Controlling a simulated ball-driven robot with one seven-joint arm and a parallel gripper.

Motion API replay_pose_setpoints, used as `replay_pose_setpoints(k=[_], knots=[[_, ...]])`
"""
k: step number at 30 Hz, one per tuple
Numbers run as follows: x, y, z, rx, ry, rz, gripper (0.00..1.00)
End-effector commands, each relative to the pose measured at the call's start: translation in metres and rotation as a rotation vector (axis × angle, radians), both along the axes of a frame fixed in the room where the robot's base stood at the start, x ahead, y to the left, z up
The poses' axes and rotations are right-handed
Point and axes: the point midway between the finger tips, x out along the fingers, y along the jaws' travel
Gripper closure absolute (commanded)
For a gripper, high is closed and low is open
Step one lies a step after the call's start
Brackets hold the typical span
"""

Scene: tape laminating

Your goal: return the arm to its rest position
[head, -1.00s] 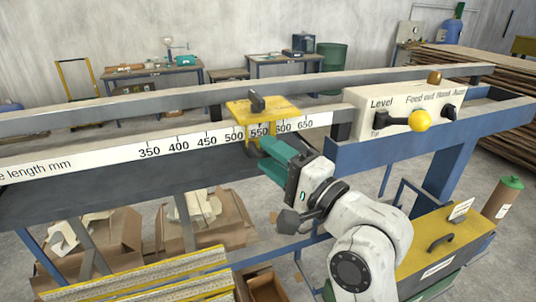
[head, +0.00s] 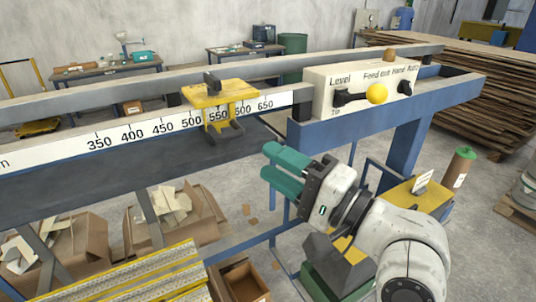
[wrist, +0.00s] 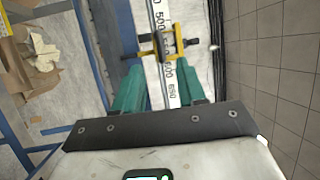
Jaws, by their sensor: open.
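My gripper (head: 276,172) has green fingers and is open and empty. In the head view it hangs in front of the machine's blue beam, to the right of and below the yellow slider (head: 221,99), apart from it. The slider sits on the white length scale (head: 140,134) near the 550 mark. The wrist view looks along the scale (wrist: 162,15) between my two open fingers (wrist: 161,85), with the yellow slider (wrist: 165,43) beyond the fingertips.
A control panel (head: 350,82) with a yellow knob (head: 377,93) stands right of the scale. Cardboard boxes (head: 80,245) and yellow slatted strips (head: 140,275) lie below the beam at the left. A green-topped cylinder (head: 457,172) and stacked boards (head: 480,95) are at the right.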

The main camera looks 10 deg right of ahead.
Motion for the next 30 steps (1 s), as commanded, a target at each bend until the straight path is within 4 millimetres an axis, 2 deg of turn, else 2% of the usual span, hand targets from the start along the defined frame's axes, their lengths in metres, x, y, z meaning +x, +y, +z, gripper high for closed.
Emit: replay_pose_setpoints(k=[2, 4, 8, 9, 12, 14, 18, 21, 24, 27, 30], knots=[[0.001, -0.003, -0.015, -0.04, 0.019, -0.018, 0.6], [0.0, -0.008, -0.042, -0.123, 0.049, -0.044, 0.6], [-0.01, -0.026, -0.12, -0.369, 0.149, -0.094, 0.6], [-0.017, -0.033, -0.146, -0.459, 0.185, -0.1, 0.6], [-0.041, -0.053, -0.209, -0.677, 0.28, -0.09, 0.6], [-0.061, -0.065, -0.244, -0.804, 0.338, -0.067, 0.6], [-0.119, -0.096, -0.316, -1.088, 0.479, 0.04, 0.6], [-0.167, -0.118, -0.357, -1.266, 0.577, 0.155, 0.6], [-0.214, -0.138, -0.384, -1.407, 0.664, 0.279, 0.6], [-0.252, -0.153, -0.4, -1.502, 0.727, 0.391, 0.6], [-0.275, -0.162, -0.408, -1.555, 0.764, 0.467, 0.6]])
